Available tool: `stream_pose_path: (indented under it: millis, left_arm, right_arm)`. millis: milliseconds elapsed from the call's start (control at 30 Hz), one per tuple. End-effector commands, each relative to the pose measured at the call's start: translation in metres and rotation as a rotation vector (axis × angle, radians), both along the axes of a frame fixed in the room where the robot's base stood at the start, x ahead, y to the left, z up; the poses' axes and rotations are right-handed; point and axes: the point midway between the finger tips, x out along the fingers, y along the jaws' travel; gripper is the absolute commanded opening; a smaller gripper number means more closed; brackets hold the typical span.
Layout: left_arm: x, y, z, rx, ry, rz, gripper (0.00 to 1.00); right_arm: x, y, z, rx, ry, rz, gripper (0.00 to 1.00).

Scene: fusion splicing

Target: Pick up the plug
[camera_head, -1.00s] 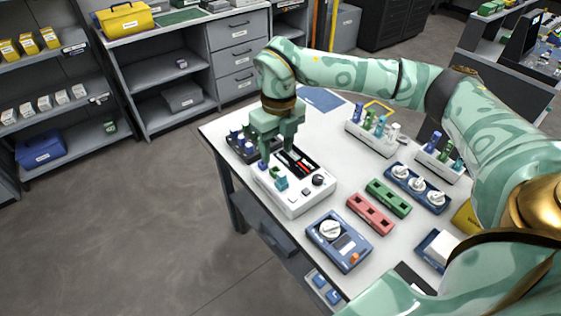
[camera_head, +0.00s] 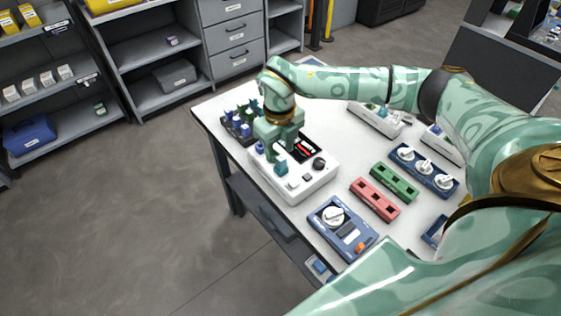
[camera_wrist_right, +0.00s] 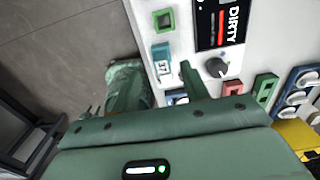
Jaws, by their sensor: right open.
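A teal plug (camera_head: 281,167) sits on top of the white tester box (camera_head: 317,180). In the right wrist view a teal block with a white label (camera_wrist_right: 162,66), which looks like this plug, stands on the box's white face. My right gripper (camera_head: 279,154) is open and points down over the box, its fingertips close to the plug. In the wrist view the fingers (camera_wrist_right: 160,82) lie to either side of the labelled block. I cannot tell whether they touch it. My left gripper is not in view.
The box carries a black panel reading DIRTY (camera_wrist_right: 226,20), a black knob (camera_head: 319,163) and a green square socket (camera_wrist_right: 164,20). A dark rack of plugs (camera_head: 235,125) stands behind left. Red (camera_head: 375,200) and green (camera_head: 394,183) socket strips and a blue device (camera_head: 341,228) lie to the right.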

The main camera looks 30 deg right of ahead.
Motion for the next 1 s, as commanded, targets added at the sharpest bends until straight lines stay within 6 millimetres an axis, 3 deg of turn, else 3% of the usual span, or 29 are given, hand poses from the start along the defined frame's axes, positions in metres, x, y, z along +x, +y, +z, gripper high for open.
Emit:
stream_pose_path:
  millis: [233,467,633,1000]
  left_arm:
    - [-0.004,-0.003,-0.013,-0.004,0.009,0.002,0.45]
    - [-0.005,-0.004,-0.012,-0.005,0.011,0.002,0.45]
    - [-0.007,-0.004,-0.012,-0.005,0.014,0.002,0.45]
    - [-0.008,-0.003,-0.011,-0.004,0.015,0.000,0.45]
  right_arm:
    - [-0.002,-0.002,-0.042,0.001,0.006,0.000,0.45]
    - [-0.001,-0.003,-0.044,0.000,0.001,0.000,0.45]
    - [-0.002,-0.003,-0.044,0.000,0.001,0.000,0.04]
    - [-0.001,-0.003,-0.042,0.000,0.001,0.000,0.03]
